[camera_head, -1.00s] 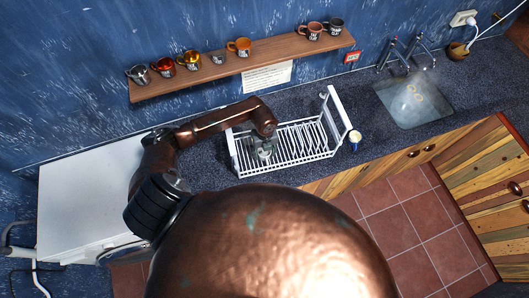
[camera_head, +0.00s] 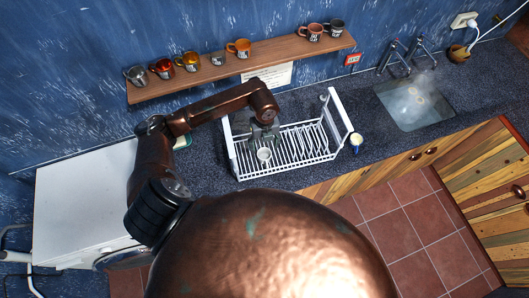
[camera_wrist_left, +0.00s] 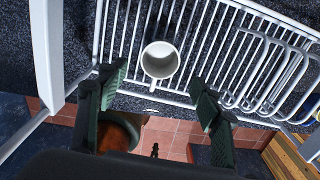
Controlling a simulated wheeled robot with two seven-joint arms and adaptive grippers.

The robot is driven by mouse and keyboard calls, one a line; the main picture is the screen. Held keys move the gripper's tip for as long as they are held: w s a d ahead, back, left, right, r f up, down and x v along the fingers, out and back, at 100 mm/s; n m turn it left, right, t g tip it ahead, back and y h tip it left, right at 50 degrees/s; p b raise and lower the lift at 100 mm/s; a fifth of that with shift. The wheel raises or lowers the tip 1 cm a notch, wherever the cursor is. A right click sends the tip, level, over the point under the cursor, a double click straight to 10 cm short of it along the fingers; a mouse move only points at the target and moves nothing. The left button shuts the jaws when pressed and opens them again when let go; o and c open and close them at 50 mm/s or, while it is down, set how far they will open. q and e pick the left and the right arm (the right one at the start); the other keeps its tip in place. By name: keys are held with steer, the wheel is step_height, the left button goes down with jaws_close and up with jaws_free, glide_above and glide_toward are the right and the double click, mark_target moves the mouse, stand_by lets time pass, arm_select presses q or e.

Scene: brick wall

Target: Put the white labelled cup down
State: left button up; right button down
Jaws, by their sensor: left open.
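The white cup (camera_head: 264,154) stands in the left part of the white dish rack (camera_head: 292,163). It also shows in the left wrist view (camera_wrist_left: 160,60), seen from above with its mouth open and its handle toward the gripper. Its label is not visible. My left gripper (camera_head: 262,134) is open above the rack, just behind the cup in the head view. My right gripper is not in view.
A wooden shelf (camera_head: 210,72) with several mugs hangs on the blue wall behind. A small cup (camera_head: 356,139) stands right of the rack. A sink (camera_head: 420,108) lies farther right. White wire plate holders (camera_wrist_left: 262,68) fill the rack's right side.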

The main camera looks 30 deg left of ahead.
arm_select(q)
steer(key=shift+r, duration=1.55)
